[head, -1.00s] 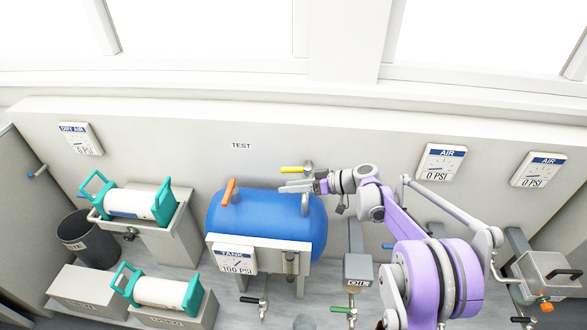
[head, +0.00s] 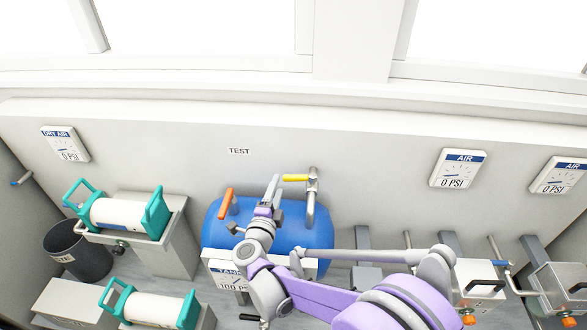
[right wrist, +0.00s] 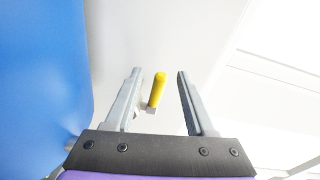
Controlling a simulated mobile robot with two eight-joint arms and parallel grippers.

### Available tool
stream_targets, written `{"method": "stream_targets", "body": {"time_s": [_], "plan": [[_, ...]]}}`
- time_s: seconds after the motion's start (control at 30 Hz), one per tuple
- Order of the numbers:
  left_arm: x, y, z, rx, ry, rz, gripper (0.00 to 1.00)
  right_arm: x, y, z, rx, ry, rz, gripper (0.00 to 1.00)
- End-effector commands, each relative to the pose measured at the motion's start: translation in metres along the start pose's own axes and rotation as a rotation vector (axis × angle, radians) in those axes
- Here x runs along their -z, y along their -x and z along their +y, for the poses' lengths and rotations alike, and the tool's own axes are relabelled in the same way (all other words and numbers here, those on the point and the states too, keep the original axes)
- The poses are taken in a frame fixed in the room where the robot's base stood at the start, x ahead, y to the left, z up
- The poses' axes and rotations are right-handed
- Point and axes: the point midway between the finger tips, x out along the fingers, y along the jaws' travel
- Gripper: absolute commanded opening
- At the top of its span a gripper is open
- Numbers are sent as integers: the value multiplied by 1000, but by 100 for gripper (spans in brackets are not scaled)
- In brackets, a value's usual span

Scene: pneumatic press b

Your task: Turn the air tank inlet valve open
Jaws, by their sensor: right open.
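The valve with a yellow handle (head: 296,178) sits on a metal pipe (head: 311,205) that runs down to the right end of the blue air tank (head: 320,236). The handle lies level, pointing left from the pipe. My right gripper (head: 272,186) is in front of the tank's top, its fingers pointing up just left of the handle's free end. In the right wrist view the gripper (right wrist: 159,73) is open, and the yellow handle (right wrist: 157,90) shows between its two fingers, not clasped. Contact cannot be told. My left gripper is out of view.
An orange handle (head: 226,203) stands upright on the tank's left. The tank gauge (head: 229,283) reads 100 PSI, partly covered by my arm. Wall gauges (head: 458,168) read 0 PSI.

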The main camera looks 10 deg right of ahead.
Motion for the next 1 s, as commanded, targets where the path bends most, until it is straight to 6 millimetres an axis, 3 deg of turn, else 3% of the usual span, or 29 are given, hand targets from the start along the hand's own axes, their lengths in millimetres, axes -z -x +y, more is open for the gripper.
{"method": "stream_targets", "body": {"time_s": [0.13,0.3,0.47,0.8,1.0], "plan": [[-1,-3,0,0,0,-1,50,15,24,2,18,-108,113,55],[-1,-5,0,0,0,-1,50,24,27,2,27,-147,160,55],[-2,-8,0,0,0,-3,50,28,6,2,27,-147,163,55],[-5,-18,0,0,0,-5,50,38,-56,1,27,-145,161,55],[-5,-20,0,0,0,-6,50,40,-73,0,27,-144,159,55]]}}
